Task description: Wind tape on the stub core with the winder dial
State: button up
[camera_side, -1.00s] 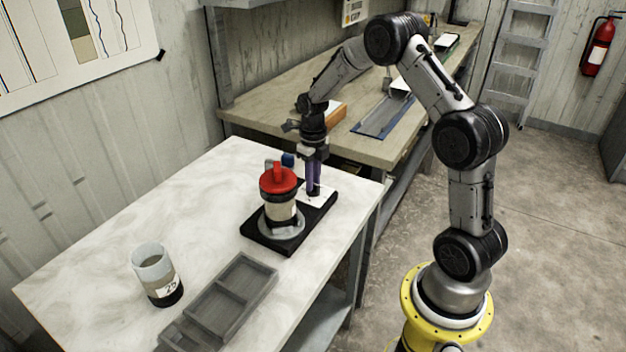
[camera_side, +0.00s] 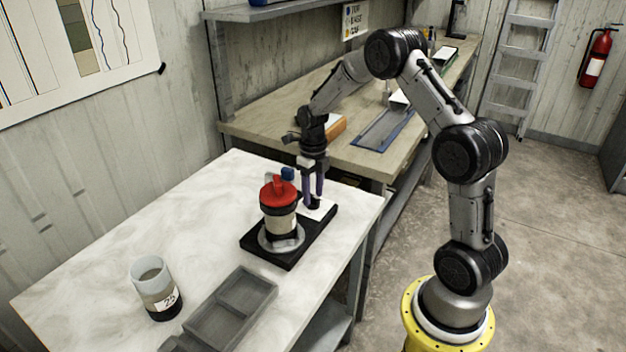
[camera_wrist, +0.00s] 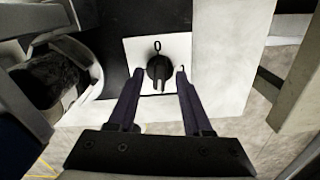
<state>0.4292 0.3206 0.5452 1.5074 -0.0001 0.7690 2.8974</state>
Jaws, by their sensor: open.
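The winder is a black base (camera_side: 262,250) on the white table, with a light round turntable carrying an upright core (camera_side: 279,222) with a red-and-black top (camera_side: 278,192). The black winder dial (camera_wrist: 159,70) sits on a white plate (camera_wrist: 130,50) beside the core. A "0" is printed above the dial and another mark, partly hidden, is to its right. My gripper (camera_wrist: 160,76) points down over the dial, open, with one purple finger on each side of the knob. In the wrist view the fingers look apart from it. The side view also shows the gripper (camera_side: 314,200).
A clear cup-like tube (camera_side: 152,283) with a dark bottom and a label stands at the table's left. A grey divided tray (camera_side: 232,308) lies at the front edge. A blue part (camera_side: 287,174) is behind the red top. The table's back left is clear.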

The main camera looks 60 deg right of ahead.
aim_at(313, 196)
notch_tip(313, 196, up, 14)
jog(key=shift+f, duration=0.15)
jog(key=shift+o, duration=0.3)
